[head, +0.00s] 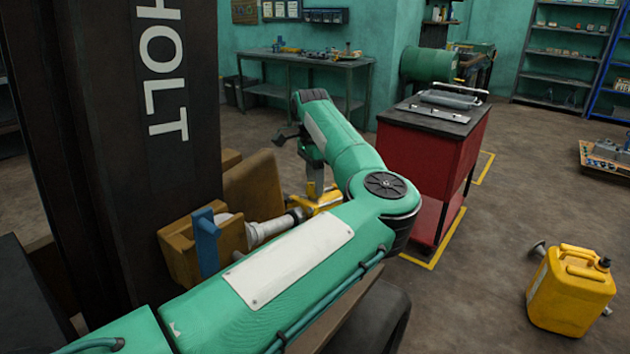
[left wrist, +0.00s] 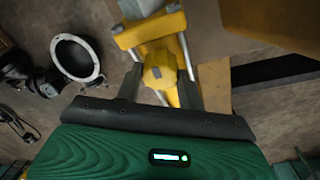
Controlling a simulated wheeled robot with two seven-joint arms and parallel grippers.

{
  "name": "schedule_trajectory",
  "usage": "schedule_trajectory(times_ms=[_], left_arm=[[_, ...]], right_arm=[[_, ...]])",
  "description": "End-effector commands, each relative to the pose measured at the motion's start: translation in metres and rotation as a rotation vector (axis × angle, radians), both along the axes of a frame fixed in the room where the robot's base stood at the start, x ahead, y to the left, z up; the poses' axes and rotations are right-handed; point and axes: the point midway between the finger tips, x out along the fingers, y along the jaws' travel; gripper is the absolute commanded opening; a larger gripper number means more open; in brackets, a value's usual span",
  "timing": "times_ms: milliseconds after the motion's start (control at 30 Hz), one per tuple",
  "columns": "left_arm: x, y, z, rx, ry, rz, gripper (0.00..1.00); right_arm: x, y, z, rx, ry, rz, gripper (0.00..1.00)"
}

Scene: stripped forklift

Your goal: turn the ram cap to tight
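The ram cap (left wrist: 160,72) is a yellow, ribbed round knob with a grey patch on top, on a yellow frame (left wrist: 132,38) in the left wrist view. My left gripper (left wrist: 160,82) has its dark fingers apart, one on each side of the cap, with a narrow gap visible on both sides. In the head view my left gripper (head: 312,170) points down over a yellow part (head: 325,198) beside the forklift's silver cylinder (head: 268,229). The cap itself is hard to make out there. My right gripper is not in view.
The dark forklift mast (head: 120,120) rises at the left. A red cabinet (head: 425,155) stands beyond my left arm. A yellow canister (head: 570,290) is on the floor at right. A dark ring-shaped part (left wrist: 77,58) shows left of the cap.

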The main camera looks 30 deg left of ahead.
Motion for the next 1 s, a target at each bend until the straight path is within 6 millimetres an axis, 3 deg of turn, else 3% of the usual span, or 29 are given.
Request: schedule_trajectory(times_ms=[67,433,1000], left_arm=[[0.0,0.0,0.0,0.0,0.0,0.0,0.16],[0.0,0.001,0.001,-0.015,0.001,-0.051,0.16],[0.002,0.003,0.002,-0.143,0.01,-0.497,0.16]], right_arm=[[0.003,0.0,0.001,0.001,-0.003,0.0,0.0],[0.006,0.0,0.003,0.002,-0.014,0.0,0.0],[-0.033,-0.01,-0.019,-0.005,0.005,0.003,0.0]])
